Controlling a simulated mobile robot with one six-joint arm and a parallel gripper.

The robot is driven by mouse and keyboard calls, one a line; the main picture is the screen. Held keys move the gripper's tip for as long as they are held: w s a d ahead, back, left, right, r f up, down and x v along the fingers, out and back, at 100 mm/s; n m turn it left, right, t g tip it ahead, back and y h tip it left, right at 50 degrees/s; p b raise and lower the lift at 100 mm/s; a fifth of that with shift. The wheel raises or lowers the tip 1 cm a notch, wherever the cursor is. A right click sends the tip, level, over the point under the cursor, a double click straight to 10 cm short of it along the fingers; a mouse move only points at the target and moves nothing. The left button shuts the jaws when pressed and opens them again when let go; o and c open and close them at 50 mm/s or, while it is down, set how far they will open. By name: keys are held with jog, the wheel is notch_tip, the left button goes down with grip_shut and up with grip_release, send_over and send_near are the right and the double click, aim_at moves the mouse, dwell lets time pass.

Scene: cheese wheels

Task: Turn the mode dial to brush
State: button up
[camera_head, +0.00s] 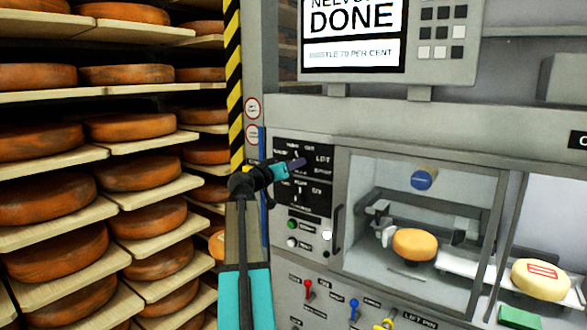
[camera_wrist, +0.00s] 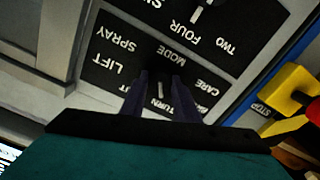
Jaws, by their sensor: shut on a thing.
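My gripper (camera_head: 290,166) reaches up to the black dial panel (camera_head: 322,158) on the grey machine. In the wrist view, my gripper's two dark fingers (camera_wrist: 160,80) are shut on the mode dial (camera_wrist: 160,91), on either side of it. A short white mark shows between the fingers. Around the dial, the panel (camera_wrist: 112,60) carries the words LIFT, SPRAY, CARE, MODE and TURN, upside down in this view. I cannot read a brush label; some lettering is hidden by the fingers. In the head view the dial itself is mostly hidden by my gripper.
A second dial (camera_head: 299,190) sits on the black panel below. Green and white buttons (camera_head: 292,242) and a black handle (camera_head: 338,229) are lower down. A glazed chamber holding a cheese wheel (camera_head: 415,245) is to the right. Shelves of cheese wheels (camera_head: 45,200) fill the left.

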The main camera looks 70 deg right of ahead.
jog(key=shift+n+b, duration=0.85)
jog(key=shift+n, duration=2.55)
jog(key=o, duration=1)
jog(key=shift+a, duration=0.1)
jog(key=b+v, duration=0.3)
jog(key=v, duration=1)
jog(key=shift+w+a, duration=0.15)
jog(key=shift+a, duration=0.15)
